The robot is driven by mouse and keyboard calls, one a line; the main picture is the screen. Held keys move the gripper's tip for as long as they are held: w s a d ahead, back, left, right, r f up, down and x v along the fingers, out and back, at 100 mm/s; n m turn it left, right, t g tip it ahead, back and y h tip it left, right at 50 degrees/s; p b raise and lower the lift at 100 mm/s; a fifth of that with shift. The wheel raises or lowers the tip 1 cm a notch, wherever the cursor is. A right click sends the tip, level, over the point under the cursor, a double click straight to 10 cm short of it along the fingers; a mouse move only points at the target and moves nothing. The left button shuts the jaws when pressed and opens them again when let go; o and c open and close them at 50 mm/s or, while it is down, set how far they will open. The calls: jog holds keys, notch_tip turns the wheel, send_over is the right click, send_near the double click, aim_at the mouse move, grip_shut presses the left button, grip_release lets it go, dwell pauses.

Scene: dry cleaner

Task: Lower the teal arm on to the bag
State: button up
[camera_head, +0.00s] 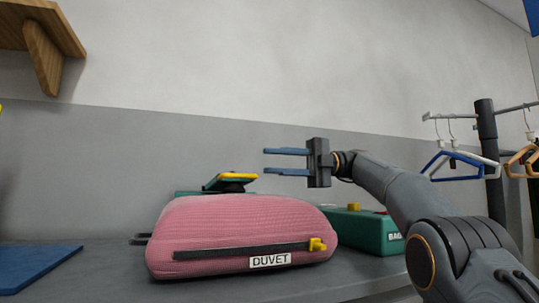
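A pink duvet bag (235,222) lies on the grey counter, with a dark zip strip, a yellow zip pull (317,244) and a "DUVET" label. Behind it is a teal machine; its teal base (375,233), with yellow and red parts on top and partly readable lettering, shows to the right of the bag. A teal piece with a yellow edge, seemingly the teal arm (232,180), shows above the bag's top, tilted. Its lower part is hidden by the bag. My gripper (286,162) is open and empty, fingers pointing left, above and right of the teal arm, apart from it.
A blue mat (38,268) lies on the counter at the left. A wooden shelf (40,40) is on the wall at upper left. A rail with blue, white and orange hangers (455,163) stands at the right.

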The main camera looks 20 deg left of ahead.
jog(key=shift+p+v, duration=1.4)
jog(key=shift+p, duration=0.9)
jog(key=shift+w+d+p, duration=0.15)
jog(key=shift+p, duration=0.15)
